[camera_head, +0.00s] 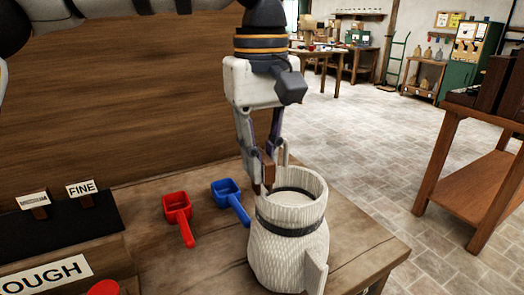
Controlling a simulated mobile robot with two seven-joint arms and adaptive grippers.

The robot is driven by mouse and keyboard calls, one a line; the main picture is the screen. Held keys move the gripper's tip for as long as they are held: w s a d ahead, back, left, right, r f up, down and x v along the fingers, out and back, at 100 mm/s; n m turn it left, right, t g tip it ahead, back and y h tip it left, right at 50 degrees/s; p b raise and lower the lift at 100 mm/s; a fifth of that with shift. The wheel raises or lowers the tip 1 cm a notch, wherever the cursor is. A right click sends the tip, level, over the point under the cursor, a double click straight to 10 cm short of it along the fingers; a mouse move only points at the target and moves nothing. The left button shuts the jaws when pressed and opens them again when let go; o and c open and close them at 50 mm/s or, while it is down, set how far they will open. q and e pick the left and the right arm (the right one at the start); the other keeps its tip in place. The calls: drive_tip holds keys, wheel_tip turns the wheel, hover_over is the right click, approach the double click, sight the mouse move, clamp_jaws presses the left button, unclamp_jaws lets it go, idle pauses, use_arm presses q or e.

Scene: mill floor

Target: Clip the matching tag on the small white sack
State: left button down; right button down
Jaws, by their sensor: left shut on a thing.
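The small white sack (289,250) stands open on the wooden table, with a dark band around its neck and a pale rim. My left gripper (268,170) points down at the left part of the sack's rim, shut on a brown wooden clip tag (266,172). Its label cannot be read, and I cannot tell whether the clip touches the rim. A tag reading FINE (81,188) stands on a dark holder at left, on a wooden clip. Another tag (34,199) beside it is turned so its writing is unreadable. My right gripper is not in view.
A red scoop (178,216) and a blue scoop (230,199) lie left of the sack. A sign ending in OUGH (45,277) is at lower left. A wooden wall panel (130,100) rises behind the table. A wooden shelf stand (475,185) is at right, across open stone floor.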

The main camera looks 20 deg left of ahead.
use_arm(q)
drive_tip(key=shift+f, duration=1.5)
drive_tip(key=c, duration=1.5)
unclamp_jaws()
wheel_tip(320, 180, up, 12)
drive_tip(key=shift+r, duration=0.1)
